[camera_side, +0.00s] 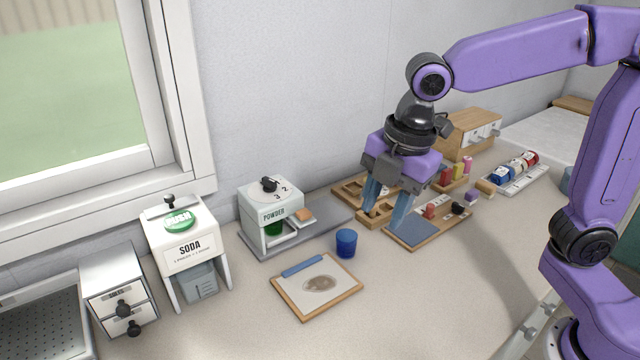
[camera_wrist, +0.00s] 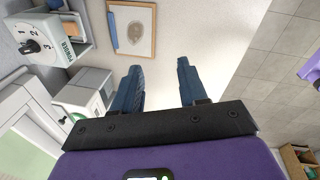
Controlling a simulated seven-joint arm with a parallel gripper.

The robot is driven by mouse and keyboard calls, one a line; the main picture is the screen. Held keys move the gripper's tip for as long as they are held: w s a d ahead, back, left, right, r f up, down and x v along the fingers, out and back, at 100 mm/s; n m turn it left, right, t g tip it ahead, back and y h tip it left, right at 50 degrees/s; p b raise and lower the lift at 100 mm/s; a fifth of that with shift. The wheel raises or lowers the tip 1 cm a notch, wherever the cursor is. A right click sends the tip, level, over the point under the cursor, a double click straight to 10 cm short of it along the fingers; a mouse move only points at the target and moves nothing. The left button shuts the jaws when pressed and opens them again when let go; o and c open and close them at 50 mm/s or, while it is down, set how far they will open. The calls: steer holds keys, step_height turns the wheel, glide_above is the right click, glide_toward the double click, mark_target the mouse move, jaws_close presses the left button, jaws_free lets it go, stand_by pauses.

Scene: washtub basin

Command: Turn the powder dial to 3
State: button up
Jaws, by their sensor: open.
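The white powder dispenser (camera_side: 257,217) stands against the wall, left of centre in the side view. Its black dial knob (camera_side: 268,184) is on the top face, with printed numbers beside it; 2 and 3 are readable. In the wrist view the dispenser top and knob (camera_wrist: 30,46) show at the upper left. I cannot tell which number the knob points to. My gripper (camera_side: 386,216) points down above the wooden trays, to the right of the dispenser and apart from the dial. Its blue fingers (camera_wrist: 159,68) are open with nothing between them.
Wooden trays (camera_side: 432,240) with small items lie below and right of my gripper. The front counter is clear.

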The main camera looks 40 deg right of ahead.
steer(key=w+a+r+m+t, duration=0.1)
steer(key=w+a+r+m, duration=0.1)
steer(key=w+m, duration=0.3)
steer(key=w+a+r+m, duration=0.2)
steer(key=w+r+m, duration=0.15)
steer(key=w, duration=0.35)
steer(key=m+t, duration=0.2)
steer(key=m, duration=0.8)
glide_toward(269, 179)
steer(key=shift+n, duration=0.25)
steer(key=x, duration=0.8)
steer(key=shift+w+f, duration=0.1)
steer(key=shift+f, duration=0.1)
jaws_close()
